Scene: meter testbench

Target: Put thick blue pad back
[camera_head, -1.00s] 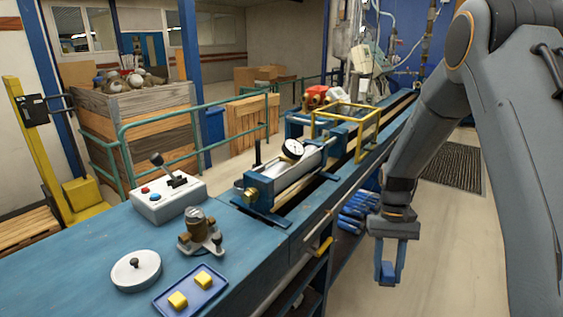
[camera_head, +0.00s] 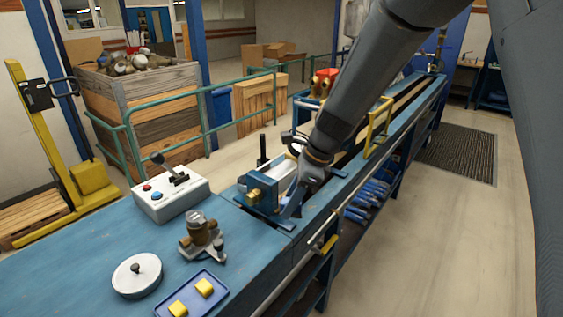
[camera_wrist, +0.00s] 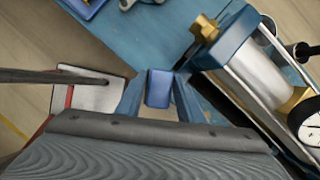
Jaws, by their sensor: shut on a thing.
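My gripper (camera_wrist: 157,95) is shut on the thick blue pad (camera_wrist: 158,88), which sits between its two blue fingers in the wrist view. In the head view my gripper (camera_head: 292,207) is low over the blue bench, at the front side of the clamped cylinder rig; the pad itself is hard to make out there. The blue tray (camera_head: 218,292) lies near the bench's front edge with two yellow pads on it. Part of the tray also shows at the top of the wrist view (camera_wrist: 85,8).
The cylinder rig (camera_head: 262,194) stands close beside my gripper; its metal cylinder (camera_wrist: 252,75) and dial (camera_wrist: 309,120) show in the wrist view. A brass meter (camera_head: 200,234), a white round lid (camera_head: 137,274) and a control box (camera_head: 172,194) stand on the bench. A yellow frame (camera_head: 378,125) stands farther along.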

